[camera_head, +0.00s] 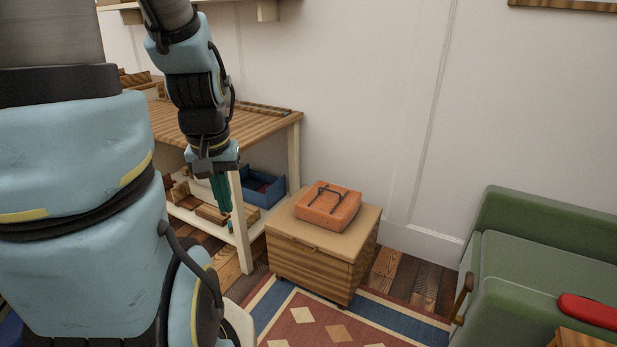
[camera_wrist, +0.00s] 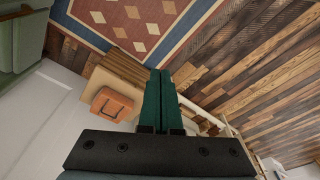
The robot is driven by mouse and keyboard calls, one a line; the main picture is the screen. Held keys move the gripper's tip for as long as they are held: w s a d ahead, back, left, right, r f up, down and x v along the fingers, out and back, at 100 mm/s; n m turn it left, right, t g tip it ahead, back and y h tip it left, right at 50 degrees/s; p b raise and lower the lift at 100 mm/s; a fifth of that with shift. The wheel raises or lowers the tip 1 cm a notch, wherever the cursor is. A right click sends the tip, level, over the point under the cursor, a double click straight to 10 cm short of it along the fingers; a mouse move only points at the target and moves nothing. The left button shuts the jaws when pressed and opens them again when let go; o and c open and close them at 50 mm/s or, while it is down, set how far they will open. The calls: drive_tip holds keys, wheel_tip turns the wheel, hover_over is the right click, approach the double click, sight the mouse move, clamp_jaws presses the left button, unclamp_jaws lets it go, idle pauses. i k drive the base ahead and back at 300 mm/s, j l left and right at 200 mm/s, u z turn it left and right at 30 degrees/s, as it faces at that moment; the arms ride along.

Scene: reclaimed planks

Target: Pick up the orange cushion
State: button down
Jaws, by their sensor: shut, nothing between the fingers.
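The orange cushion (camera_head: 328,206) is a squarish, soft-edged block with a dark handle-like strap on top. It lies flat on a small wooden chest (camera_head: 289,217). It also shows in the wrist view (camera_wrist: 111,104), left of my fingers. My gripper (camera_head: 224,207) hangs fingers-down in front of the wooden workbench, to the left of the cushion and clear of it. In the wrist view its two green fingers (camera_wrist: 160,73) lie side by side, shut, with nothing between them.
The workbench (camera_head: 262,126) stands left of the chest; its lower shelf holds a blue bin (camera_head: 261,186) and wooden pieces. A green sofa (camera_head: 540,265) with a red cushion (camera_head: 588,311) stands at the right. A patterned rug (camera_head: 315,325) covers the floor in front.

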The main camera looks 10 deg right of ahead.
sight(329, 206)
drive_tip(key=i+l+u, duration=0.4)
drive_tip(key=i+l, duration=0.85)
